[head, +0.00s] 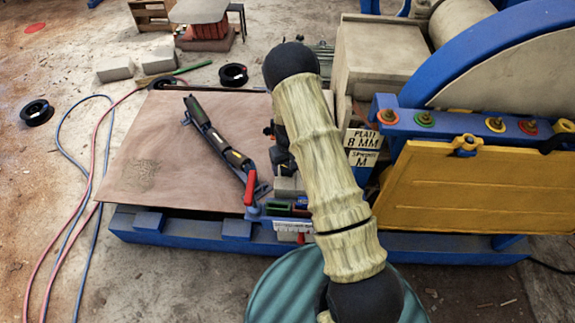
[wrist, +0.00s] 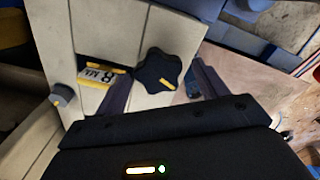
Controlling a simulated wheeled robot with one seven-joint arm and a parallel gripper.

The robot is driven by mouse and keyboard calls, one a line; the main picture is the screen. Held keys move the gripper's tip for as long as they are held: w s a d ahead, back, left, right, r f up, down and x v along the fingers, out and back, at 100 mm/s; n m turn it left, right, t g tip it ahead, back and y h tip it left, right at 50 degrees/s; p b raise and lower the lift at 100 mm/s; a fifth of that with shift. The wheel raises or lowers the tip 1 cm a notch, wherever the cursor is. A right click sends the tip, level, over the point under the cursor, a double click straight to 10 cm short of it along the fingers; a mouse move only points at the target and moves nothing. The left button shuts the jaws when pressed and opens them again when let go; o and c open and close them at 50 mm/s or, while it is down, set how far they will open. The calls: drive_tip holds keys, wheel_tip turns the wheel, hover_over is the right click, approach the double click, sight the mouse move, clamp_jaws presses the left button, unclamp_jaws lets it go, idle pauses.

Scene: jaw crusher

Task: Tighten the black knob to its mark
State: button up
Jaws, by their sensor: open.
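The black knob (wrist: 158,72) shows in the wrist view as a lobed, star-like knob on a pale beige panel (wrist: 108,28). A short yellow stripe runs on the knob's face, toward its lower right. A yellow bar (wrist: 122,70) lies on the panel just left of the knob, by a plate with an 8 on it (wrist: 96,76). My gripper (wrist: 162,74) is open, with one finger on each side of the knob and a gap on both sides. I cannot tell whether the fingers reach around it. In the head view my arm hides most of this area.
A small grey knob (wrist: 62,95) sits on the panel's left edge. In the head view, a brown sheet (head: 130,150), a red-handled lever (head: 250,188) and a yellow plate (head: 470,190) surround my arm. Hoses (head: 62,150) lie on the floor at left.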

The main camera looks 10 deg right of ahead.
drive_tip(key=shift+d+f, duration=0.1)
drive_tip(key=shift+f, duration=0.1)
drive_tip(key=shift+c, duration=0.4)
drive_tip(key=c, duration=0.9)
